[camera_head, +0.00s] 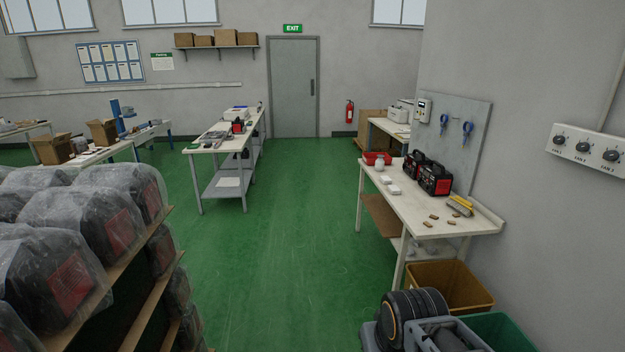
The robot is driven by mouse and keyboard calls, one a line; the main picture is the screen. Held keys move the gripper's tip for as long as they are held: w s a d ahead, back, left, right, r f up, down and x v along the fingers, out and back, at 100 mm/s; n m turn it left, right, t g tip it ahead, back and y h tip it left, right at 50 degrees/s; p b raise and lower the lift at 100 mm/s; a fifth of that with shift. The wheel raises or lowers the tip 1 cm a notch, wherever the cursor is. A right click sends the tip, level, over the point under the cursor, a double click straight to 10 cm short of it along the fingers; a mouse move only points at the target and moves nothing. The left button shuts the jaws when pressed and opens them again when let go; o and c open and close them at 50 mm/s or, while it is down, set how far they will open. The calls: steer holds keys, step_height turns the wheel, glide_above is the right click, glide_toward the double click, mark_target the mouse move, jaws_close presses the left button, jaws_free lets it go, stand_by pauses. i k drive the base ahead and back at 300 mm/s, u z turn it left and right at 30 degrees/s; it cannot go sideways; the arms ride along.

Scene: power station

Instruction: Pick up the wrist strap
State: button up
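Two small blue looped items, which look like wrist straps, hang on the grey wall panel (462,130) above the right-hand workbench. One blue strap (443,121) hangs left, near a small white wall box. The other blue strap (467,128) hangs to its right and a little lower. They are small in the picture, and I cannot make out their details. Part of my own arm shows at the bottom right, far in front of the panel. My gripper does not show.
The right workbench (420,206) holds black-and-red units (434,179), a red tray (377,158) and small loose parts. A brown bin (448,288) and green bin (500,332) stand before it. Bagged units fill a shelf (112,285) at left. Green floor (285,250) between is clear.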

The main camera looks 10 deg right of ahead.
mark_target(443, 124)
steer(key=u, duration=0.15)
steer(key=i, duration=2.3)
steer(key=z, duration=0.65)
steer(key=i, duration=2.25)
steer(key=z, duration=0.75)
